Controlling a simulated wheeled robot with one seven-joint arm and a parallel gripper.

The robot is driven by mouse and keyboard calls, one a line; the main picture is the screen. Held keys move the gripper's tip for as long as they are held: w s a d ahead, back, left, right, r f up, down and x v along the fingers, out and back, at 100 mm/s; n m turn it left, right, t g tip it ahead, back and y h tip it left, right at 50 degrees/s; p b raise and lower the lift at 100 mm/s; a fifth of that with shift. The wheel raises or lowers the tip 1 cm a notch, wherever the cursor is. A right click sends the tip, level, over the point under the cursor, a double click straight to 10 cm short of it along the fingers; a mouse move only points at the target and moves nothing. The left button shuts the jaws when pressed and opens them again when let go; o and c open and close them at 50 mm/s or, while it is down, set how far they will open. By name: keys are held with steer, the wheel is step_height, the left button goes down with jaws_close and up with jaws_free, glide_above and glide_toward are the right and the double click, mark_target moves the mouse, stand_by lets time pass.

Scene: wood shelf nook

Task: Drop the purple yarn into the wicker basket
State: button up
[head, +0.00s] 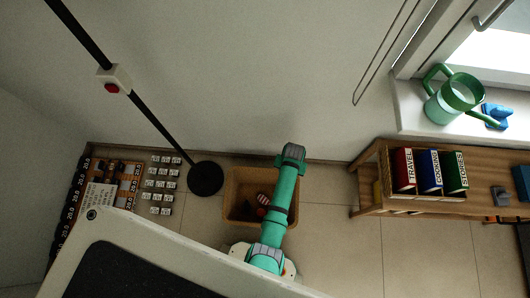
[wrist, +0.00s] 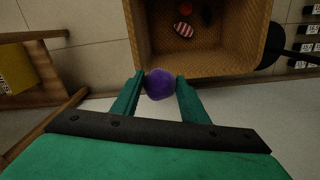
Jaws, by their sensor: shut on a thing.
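The purple yarn (wrist: 160,84) is a round ball held between the two green fingers of my gripper (wrist: 159,88) in the wrist view. The wicker basket (wrist: 146,34) stands on the floor, and in the wrist view its near rim lies just beyond the yarn. In the head view the basket (head: 235,178) is partly covered by my green arm. A striped red and white item (wrist: 184,30) and a red item (wrist: 185,9) lie inside the basket. My gripper and the yarn cannot be made out in the head view.
A wooden shelf (head: 370,190) with red, blue and green binders (head: 430,170) stands at the right. A black pole base (head: 206,178) is just left of the basket. White labelled blocks (head: 160,185) and dark weights (head: 75,200) lie farther left. A green watering can (head: 452,98) is on the sill.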

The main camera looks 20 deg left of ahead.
steer(key=s+a+f+n, duration=0.1)
steer(key=s+a+f, duration=0.25)
steer(key=s, duration=0.25)
steer(key=s+a+f, duration=0.3)
steer(key=s+a, duration=0.1)
steer(key=s, duration=0.2)
step_height(320, 180, down, 6)
steer(key=shift+f, duration=0.15)
steer(key=shift+s, duration=0.1)
steer(key=o, duration=1.1)
step_height(320, 180, up, 11)
steer(key=shift+f, duration=0.1)
